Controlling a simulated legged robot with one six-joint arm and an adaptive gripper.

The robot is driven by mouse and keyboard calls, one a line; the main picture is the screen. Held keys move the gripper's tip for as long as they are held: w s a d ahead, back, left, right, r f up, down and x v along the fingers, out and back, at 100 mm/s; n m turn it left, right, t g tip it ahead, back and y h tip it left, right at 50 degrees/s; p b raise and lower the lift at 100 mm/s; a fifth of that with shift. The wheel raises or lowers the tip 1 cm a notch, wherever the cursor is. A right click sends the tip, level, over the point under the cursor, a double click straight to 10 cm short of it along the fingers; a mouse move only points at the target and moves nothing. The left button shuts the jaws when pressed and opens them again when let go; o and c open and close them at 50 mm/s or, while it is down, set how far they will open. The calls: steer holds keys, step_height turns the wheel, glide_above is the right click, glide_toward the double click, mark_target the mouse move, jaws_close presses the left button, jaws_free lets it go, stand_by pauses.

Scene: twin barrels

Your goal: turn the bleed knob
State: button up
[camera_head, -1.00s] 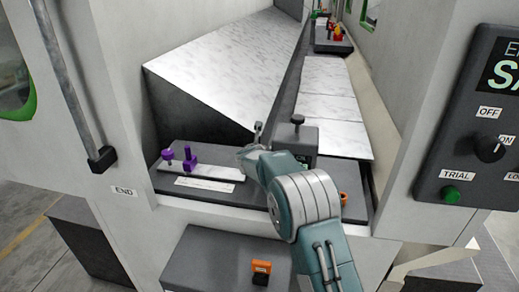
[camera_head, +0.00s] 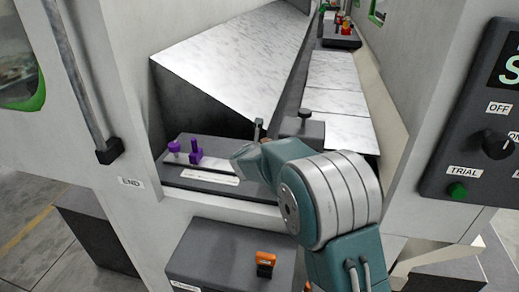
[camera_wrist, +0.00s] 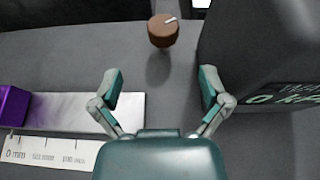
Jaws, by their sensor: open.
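A round brown knob (camera_wrist: 163,31) with a pale pointer mark on its top stands on the dark plate in the wrist view. No label for it can be read. My gripper (camera_wrist: 160,86) is open and empty, its two fingers spread wide to either side below the knob in the picture. The knob lies beyond the fingertips, roughly centred between them, and nothing touches it.
A dark box with a lit kPa readout (camera_wrist: 262,62) stands close to the right finger. A pale ruled strip (camera_wrist: 70,148) and a purple block (camera_wrist: 12,106) lie at left. In the head view, a black-topped post (camera_head: 304,117) rises behind my arm and a control panel (camera_head: 485,140) hangs at right.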

mark_target(265, 142)
steer(key=shift+s+r, duration=0.2)
steer(key=shift+s, duration=0.4)
steer(key=shift+w+a+r+m+h, duration=0.15)
steer(key=shift+w+a+m+h, duration=0.6)
steer(key=shift+w+m+h, duration=0.2)
steer(key=shift+a+m+h, duration=0.35)
steer(key=shift+h, duration=0.3)
steer(key=shift+a+f+m+g+h, duration=0.25)
steer(key=shift+f+m+g+h, duration=0.15)
steer(key=shift+g, duration=0.1)
steer(key=x, duration=1)
steer(key=shift+w+d+f, duration=0.1)
steer(key=shift+w+d, duration=0.1)
steer(key=shift+w, duration=0.15)
